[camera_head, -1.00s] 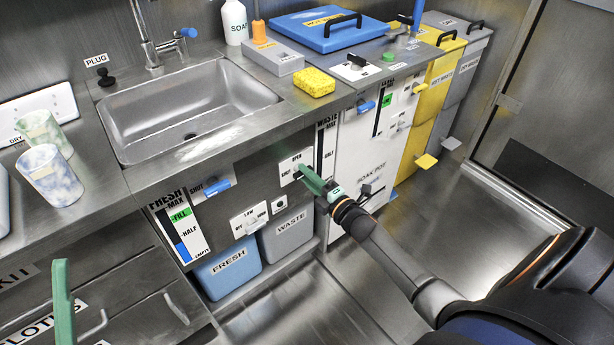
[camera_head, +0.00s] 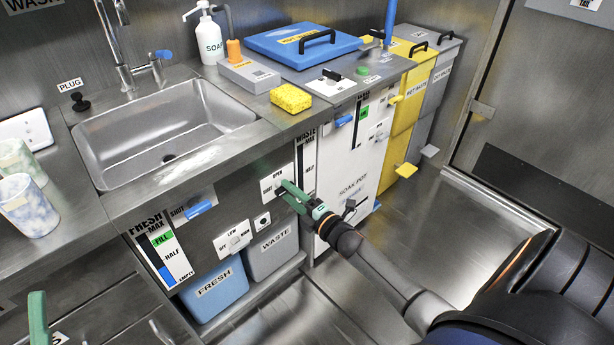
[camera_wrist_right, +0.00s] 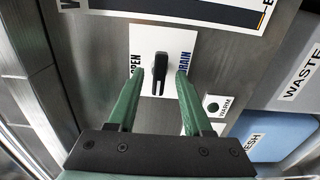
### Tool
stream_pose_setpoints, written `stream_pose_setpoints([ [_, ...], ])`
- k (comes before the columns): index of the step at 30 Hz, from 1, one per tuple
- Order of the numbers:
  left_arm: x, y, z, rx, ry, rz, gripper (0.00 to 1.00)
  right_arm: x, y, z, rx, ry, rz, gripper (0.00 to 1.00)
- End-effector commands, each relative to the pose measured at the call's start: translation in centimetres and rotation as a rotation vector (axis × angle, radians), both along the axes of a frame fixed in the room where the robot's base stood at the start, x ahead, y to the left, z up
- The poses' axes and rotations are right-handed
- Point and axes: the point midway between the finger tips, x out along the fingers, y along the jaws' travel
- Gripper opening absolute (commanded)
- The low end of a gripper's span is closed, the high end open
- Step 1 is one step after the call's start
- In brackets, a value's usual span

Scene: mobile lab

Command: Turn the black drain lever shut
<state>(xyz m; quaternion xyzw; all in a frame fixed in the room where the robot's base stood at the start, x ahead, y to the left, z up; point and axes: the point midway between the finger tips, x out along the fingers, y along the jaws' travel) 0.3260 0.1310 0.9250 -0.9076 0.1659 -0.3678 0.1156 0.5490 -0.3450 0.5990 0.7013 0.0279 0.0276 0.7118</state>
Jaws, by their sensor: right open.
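The black drain lever (camera_wrist_right: 159,72) sits on a white label plate (camera_head: 267,184) on the steel front below the sink. In the right wrist view it stands upright in the picture, between "OPEN" at left and "DRAIN" at right. My right gripper (camera_head: 283,187) is open, its green fingertips at the plate with one on each side of the lever. Narrow gaps show between fingers and lever. In the head view my gripper largely hides the lever. One green finger of my left gripper (camera_head: 38,318) shows at the lower left; its opening cannot be judged.
The fresh tank (camera_head: 215,290) and waste tank (camera_head: 272,250) stand underneath. A soak pot lever (camera_head: 350,206) is to the right. The floor at right is clear.

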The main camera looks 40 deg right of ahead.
Motion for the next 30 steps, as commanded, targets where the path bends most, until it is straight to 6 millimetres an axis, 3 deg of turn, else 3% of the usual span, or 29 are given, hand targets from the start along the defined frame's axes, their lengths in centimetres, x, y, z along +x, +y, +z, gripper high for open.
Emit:
stream_pose_setpoints([
  [9, 3.9, 0.7, -6.8, -0.002, 0.329, 0.061, 1.00, -5.5, -0.4, 0.1, 0.001, 0.003, 0.000, 0.50],
  [18, 5.1, 1.2, -12.2, -0.002, 0.559, 0.097, 1.00, -10.4, -0.8, 0.1, 0.000, 0.002, 0.000, 0.50],
  [30, 5.3, 1.2, -13.6, -0.001, 0.612, 0.104, 1.00, -11.6, -0.9, 0.1, -0.001, -0.001, 0.000, 0.50],
])
